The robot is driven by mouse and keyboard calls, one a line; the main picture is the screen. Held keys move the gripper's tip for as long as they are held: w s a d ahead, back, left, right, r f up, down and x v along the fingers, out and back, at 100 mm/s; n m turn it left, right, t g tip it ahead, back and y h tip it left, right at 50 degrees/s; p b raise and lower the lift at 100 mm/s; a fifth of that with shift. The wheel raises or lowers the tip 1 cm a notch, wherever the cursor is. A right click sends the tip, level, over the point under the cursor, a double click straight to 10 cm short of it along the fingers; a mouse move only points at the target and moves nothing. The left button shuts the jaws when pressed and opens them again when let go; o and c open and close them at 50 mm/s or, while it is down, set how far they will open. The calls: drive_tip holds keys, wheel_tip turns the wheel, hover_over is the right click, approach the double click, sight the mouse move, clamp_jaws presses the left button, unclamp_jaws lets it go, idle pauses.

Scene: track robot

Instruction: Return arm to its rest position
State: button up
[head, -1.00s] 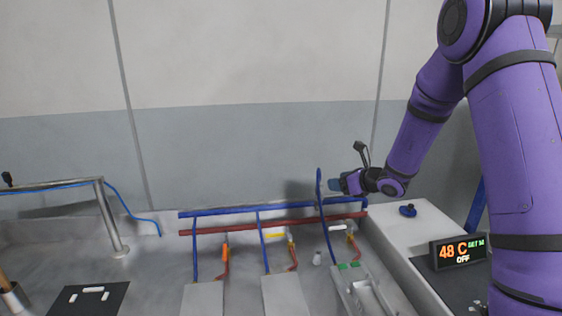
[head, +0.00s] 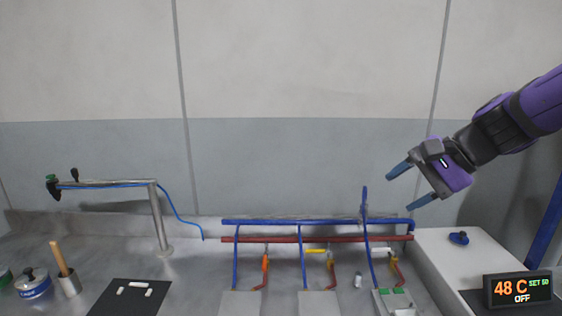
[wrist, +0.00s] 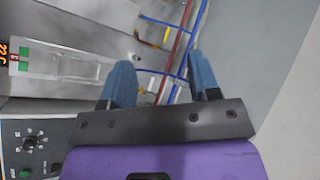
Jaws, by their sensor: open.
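My gripper (head: 411,186) is at the right of the head view, in the air in front of the grey wall. Its two blue fingers are apart, with nothing between them. It is above and to the right of the blue pipe (head: 285,222) and the red pipe (head: 285,240). In the wrist view my gripper (wrist: 163,85) shows both fingers spread, with the pipes beyond the fingertips. My purple arm comes in from the right edge.
A temperature display (head: 519,290) reading 48 C and OFF stands at the lower right. A metal faucet (head: 158,215), a black mat (head: 130,297) and a lidded pot (head: 33,284) are at the left. The upper wall area is clear.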

drive_tip(key=s+d+n+h, duration=0.2)
drive_tip(key=s+n, duration=0.1)
drive_tip(key=s, duration=0.2)
drive_tip(key=s+d+r+n+h, duration=0.1)
drive_tip(key=s+d+n+h, duration=0.2)
drive_tip(key=s, duration=0.3)
drive_tip(key=s+d+r+n+t+h, duration=0.1)
drive_tip(key=s+d+n+h, duration=0.1)
drive_tip(key=s, duration=0.3)
drive_tip(key=shift+s+d+r+n+h, duration=0.3)
drive_tip(key=shift+d+n, duration=0.1)
drive_tip(key=shift+n, duration=0.5)
